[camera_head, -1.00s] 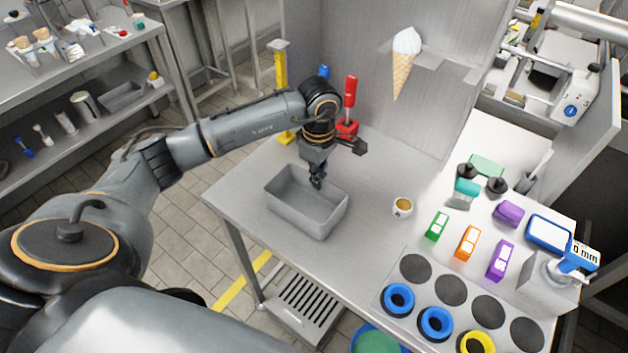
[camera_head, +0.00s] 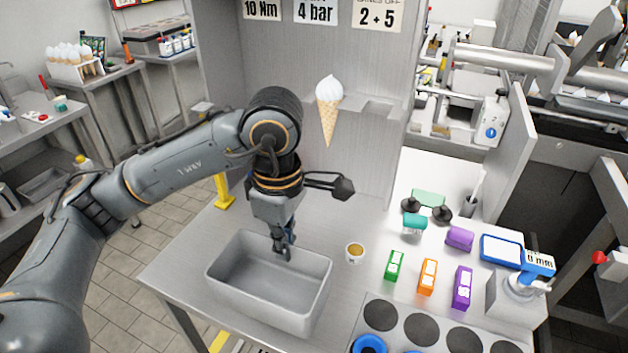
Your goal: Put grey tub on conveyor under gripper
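The grey tub (camera_head: 262,300) is an open, empty rectangular box over the left part of the steel table. It looks raised above the tabletop, roughly level. My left gripper (camera_head: 283,252) reaches down from above and appears shut on the tub's far rim; its fingertips overlap the far wall. The exact contact is small and hard to see. My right gripper is not in view. I cannot clearly make out a conveyor under a gripper; metal machinery (camera_head: 470,75) with rollers stands behind the panel at upper right.
A small cup (camera_head: 355,253) stands right of the tub. Green (camera_head: 394,265), orange (camera_head: 427,276) and purple (camera_head: 462,287) boxes stand further right. A divider wall (camera_head: 518,145) stands at right.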

